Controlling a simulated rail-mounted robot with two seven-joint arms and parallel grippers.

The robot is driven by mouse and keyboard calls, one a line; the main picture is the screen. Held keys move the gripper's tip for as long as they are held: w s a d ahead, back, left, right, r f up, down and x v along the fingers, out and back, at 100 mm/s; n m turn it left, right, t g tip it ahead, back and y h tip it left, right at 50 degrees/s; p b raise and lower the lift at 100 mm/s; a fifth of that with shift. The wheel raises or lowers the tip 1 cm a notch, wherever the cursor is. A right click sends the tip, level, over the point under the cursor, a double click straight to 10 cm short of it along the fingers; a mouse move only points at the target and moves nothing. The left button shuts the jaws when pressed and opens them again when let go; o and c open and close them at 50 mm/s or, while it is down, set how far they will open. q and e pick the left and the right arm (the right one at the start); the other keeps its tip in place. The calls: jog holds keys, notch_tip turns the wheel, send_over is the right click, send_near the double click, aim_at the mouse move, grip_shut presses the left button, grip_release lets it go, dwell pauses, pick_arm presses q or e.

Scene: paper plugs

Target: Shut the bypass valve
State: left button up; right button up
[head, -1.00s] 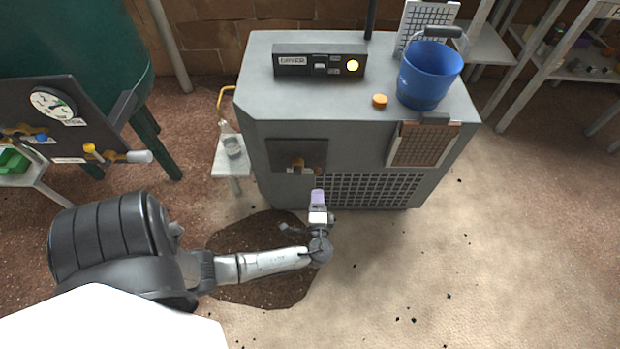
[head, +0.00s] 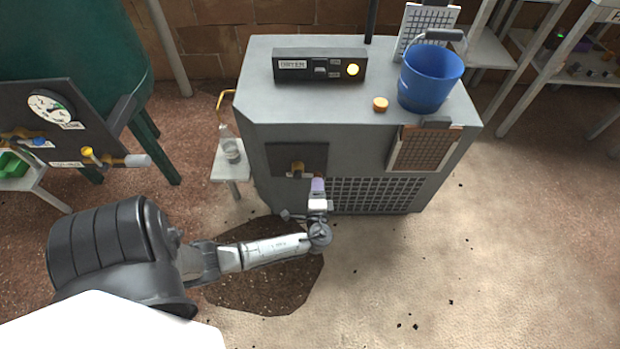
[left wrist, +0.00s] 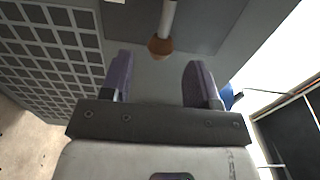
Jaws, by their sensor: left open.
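A brass valve (head: 297,169) sits on a dark panel on the front of the grey dryer cabinet (head: 330,120). Its labels are too small to read, so I cannot confirm that it is the bypass valve. My left gripper (head: 318,184) is just in front of the cabinet, below and right of the valve body. In the left wrist view my left gripper (left wrist: 158,64) is open and empty, its purple fingers apart. A pale rod with an orange-brown knob (left wrist: 160,46) shows beyond the fingertips, roughly centred between them. My right gripper is out of view.
A blue bucket (head: 430,78) and an orange cap (head: 380,104) stand on the cabinet. A mesh filter (head: 425,149) hangs on its front. A small stand with a glass jar (head: 231,150) is left of it. A gauge board (head: 60,120) with valves stands farther left.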

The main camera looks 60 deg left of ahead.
aim_at(309, 176)
pick_arm(q)
jog(key=shift+b+x, duration=0.5)
jog(key=shift+x, duration=1.55)
jog(key=c, duration=0.7)
jog(key=shift+o, duration=0.2)
